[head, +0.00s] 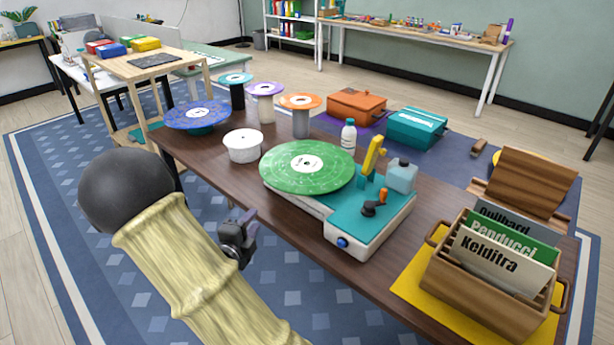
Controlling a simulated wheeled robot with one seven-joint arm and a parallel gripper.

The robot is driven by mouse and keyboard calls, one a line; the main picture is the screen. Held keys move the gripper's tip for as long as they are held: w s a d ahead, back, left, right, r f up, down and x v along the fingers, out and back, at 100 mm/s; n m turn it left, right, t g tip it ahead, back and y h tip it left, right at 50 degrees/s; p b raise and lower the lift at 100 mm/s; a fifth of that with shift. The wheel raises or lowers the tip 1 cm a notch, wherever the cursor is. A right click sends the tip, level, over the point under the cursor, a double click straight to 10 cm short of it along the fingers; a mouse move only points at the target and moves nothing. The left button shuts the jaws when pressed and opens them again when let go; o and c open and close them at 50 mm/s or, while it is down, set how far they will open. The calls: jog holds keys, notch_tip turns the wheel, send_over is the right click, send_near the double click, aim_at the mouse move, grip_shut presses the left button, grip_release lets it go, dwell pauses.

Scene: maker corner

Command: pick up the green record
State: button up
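The green record (287,165) lies flat on the platter of a white and teal turntable (349,232) on the brown table. Its rim overhangs the turntable's left edge. My gripper (248,223) is low in front of the table's near edge, to the left of and below the turntable, apart from the record. It is small, dark and partly hidden by my arm, so I cannot tell whether its fingers are open or shut. I see nothing held in it.
A white bowl (243,146) and a bottle (348,136) stand close to the record. A yellow tonearm (372,158) rises at its right. A blue record (197,115) and several smaller discs on stands are farther back. A wooden crate (478,281) of sleeves is at the right.

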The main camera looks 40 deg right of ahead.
jog(key=shift+s+d+r+m+h, duration=0.15)
jog(key=shift+s+d+m+h, duration=0.1)
jog(key=shift+m+h, duration=0.2)
jog(key=shift+s+d+r+m+h, duration=0.1)
jog(key=shift+s+m+h, duration=0.15)
jog(key=shift+m+h, duration=0.2)
jog(key=shift+d, duration=0.1)
send_near(285, 183)
jog(key=x, duration=0.4)
jog(key=shift+d+r, duration=0.15)
jog(key=shift+d, duration=0.05)
jog(key=shift+w, duration=0.1)
jog(key=x, duration=0.5)
jog(key=shift+w+a+f+p, duration=0.1)
jog(key=shift+w+f+p, duration=0.15)
jog(key=shift+f+p, duration=0.15)
jog(key=shift+s+d, duration=0.2)
jog(key=shift+d, duration=0.15)
jog(key=shift+w+a, duration=0.1)
jog(key=shift+a, duration=0.25)
jog(key=shift+c, duration=0.4)
